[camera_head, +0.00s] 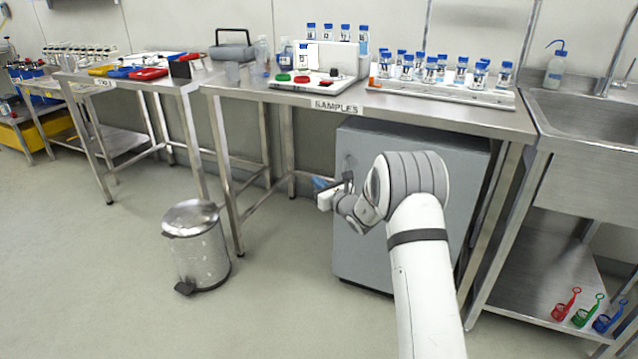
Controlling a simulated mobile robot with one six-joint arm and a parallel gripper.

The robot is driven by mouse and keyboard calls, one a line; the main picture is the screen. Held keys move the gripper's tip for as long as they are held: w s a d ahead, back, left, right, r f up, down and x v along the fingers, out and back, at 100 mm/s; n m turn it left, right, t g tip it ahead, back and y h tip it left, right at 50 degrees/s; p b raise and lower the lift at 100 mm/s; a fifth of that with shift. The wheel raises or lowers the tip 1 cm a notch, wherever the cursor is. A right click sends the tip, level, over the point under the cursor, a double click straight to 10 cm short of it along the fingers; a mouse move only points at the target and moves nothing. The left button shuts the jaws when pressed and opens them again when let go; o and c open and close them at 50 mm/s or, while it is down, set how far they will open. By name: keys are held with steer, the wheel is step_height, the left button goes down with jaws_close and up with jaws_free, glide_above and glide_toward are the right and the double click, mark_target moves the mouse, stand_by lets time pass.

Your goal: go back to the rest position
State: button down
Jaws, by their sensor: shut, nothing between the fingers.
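My gripper (336,192) is at the end of my white and grey arm, near the middle of the view. It is shut with nothing between its fingers. It hangs in the air in front of the grey cabinet (410,240), below the front edge of the samples table. The fingertips are small and partly hidden by the wrist, so their exact distance from the cabinet cannot be told.
The samples table (440,112) carries several blue-capped bottles (430,70) on a rack. A pedal bin (197,245) stands on the floor at left. A sink (590,115) is at right, with red, green and blue tools on its lower shelf. The front floor is clear.

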steer(key=s+a+r+n+g+y+p, duration=0.1)
steer(key=s+a+r+n+g+p, duration=0.2)
steer(key=s+r+n+g+p, duration=0.5)
steer(key=s+a+r+n+g+y+p, duration=0.1)
steer(key=s+a+r+n+g+p, duration=0.15)
steer(key=s+r+n+p, duration=0.85)
steer(key=s+d+r+n+h+p, duration=0.2)
steer(key=s+d+r+n+h, duration=0.1)
steer(key=s, duration=0.7)
steer(key=s+d+r+n+g+h+p, duration=0.1)
steer(key=s+d+r+n+h+p, duration=0.2)
steer(key=s+d+r, duration=0.3)
steer(key=s+d+r+n+g+h+p, duration=0.1)
steer(key=s+d+r+n+h, duration=0.3)
steer(key=s, duration=1.2)
steer(key=d+r+h+p, duration=0.1)
steer(key=d, duration=0.2)
steer(key=shift+s+r+n, duration=0.2)
steer(key=shift+r+n, duration=0.05)
steer(key=shift+n, duration=0.05)
